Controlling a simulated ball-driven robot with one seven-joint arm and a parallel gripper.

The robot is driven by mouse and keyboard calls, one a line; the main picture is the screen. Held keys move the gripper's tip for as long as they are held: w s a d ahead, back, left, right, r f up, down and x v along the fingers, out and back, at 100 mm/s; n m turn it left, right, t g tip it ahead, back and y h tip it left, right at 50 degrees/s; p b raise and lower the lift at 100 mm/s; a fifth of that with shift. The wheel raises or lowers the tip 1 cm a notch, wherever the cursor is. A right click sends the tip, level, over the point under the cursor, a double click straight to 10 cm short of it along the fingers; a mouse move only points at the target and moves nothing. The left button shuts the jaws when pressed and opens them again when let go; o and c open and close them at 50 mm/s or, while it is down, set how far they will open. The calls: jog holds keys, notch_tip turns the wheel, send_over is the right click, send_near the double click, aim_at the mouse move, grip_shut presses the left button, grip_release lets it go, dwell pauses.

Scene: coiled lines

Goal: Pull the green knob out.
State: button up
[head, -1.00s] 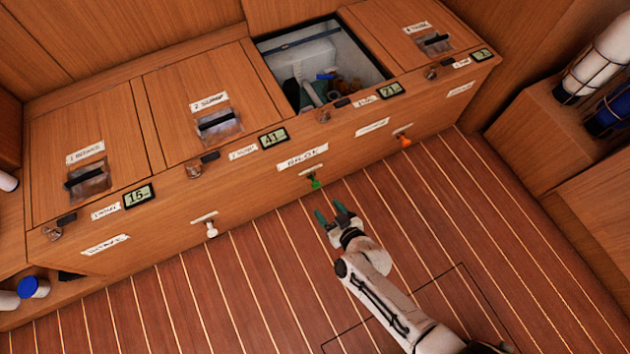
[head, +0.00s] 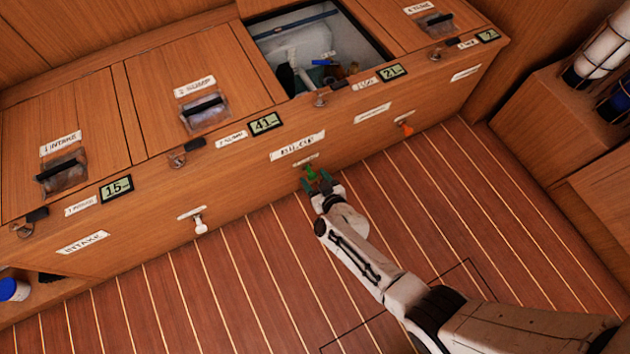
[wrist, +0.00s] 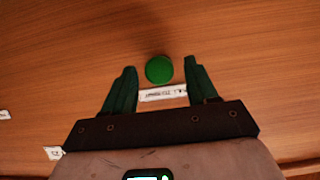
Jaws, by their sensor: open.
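The green knob (head: 310,173) sits low on the front of the wooden bench, below the label that seems to read "BILGE". In the wrist view the knob (wrist: 159,69) shows as a round green disc between and slightly beyond the two dark green fingertips. My gripper (head: 318,186) is open, with one finger on each side of the knob's line in the head view. In the wrist view my gripper (wrist: 158,78) has clear space on both sides of the knob. I cannot tell how far the fingertips reach along its depth.
A white knob (head: 200,222) is to the left and an orange knob (head: 406,129) to the right on the same panel. A hatch (head: 318,50) stands open above, with hoses and parts inside. The striped floor (head: 230,290) in front is clear.

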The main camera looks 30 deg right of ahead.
jog(key=shift+w, duration=0.2)
grip_shut()
dwell(0.5)
